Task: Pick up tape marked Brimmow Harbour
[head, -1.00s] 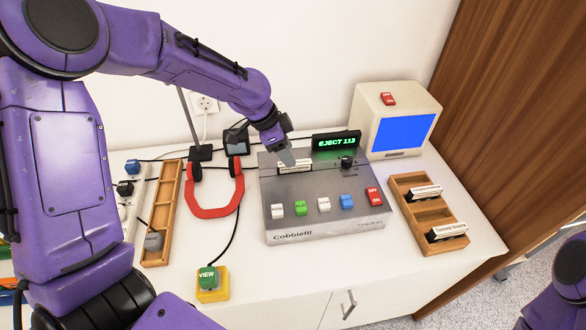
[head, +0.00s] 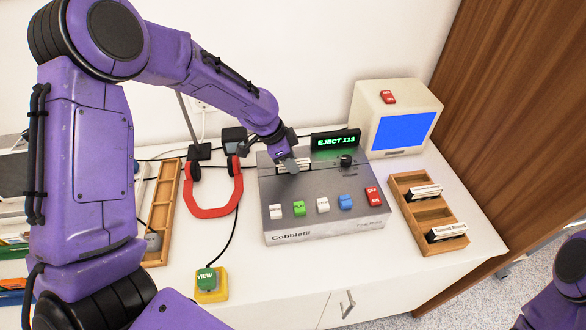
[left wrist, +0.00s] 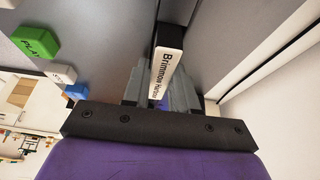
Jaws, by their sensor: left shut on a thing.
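The tape marked Brimmow (left wrist: 167,62) is a white-edged cassette with black lettering in the left wrist view; the second word is small but looks like Harbour. My left gripper (left wrist: 160,88) is shut on it, with one grey finger on each side. In the head view my left gripper (head: 289,164) is at the slot at the back of the grey Cobblefil deck (head: 322,230). The gripper partly hides the tape there, and I cannot tell how much of it is still in the slot. My right gripper is out of view.
A monitor (head: 397,118) is behind right. Red headphones (head: 212,211) and a VIEW button (head: 207,280) are left.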

